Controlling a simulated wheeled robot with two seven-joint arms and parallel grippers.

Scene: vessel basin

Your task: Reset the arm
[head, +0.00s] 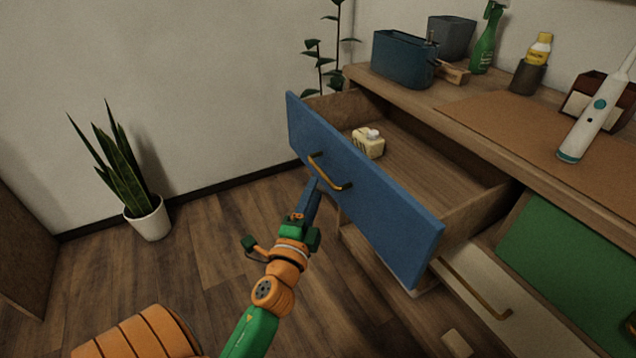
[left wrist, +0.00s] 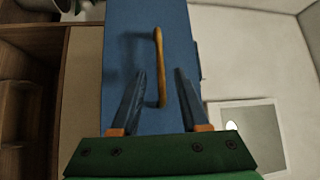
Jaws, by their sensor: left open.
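My left gripper (head: 312,195) reaches in from the bottom of the head view toward the front of the open blue drawer (head: 375,205). In the left wrist view my left gripper (left wrist: 160,85) is open, its two dark fingers apart. The brass drawer handle (head: 328,172) also shows in the left wrist view (left wrist: 159,65), between the fingers as seen from there. I cannot tell whether a finger touches it. The drawer is pulled out and holds a small cream-coloured object (head: 368,146). My right gripper is not in view.
The wooden counter (head: 470,95) carries a blue container (head: 403,60), a green spray bottle (head: 487,40), a yellow-capped bottle (head: 539,48) and an electric toothbrush (head: 595,118). A potted plant (head: 148,218) stands by the wall. The floor (head: 215,240) between plant and drawer is clear.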

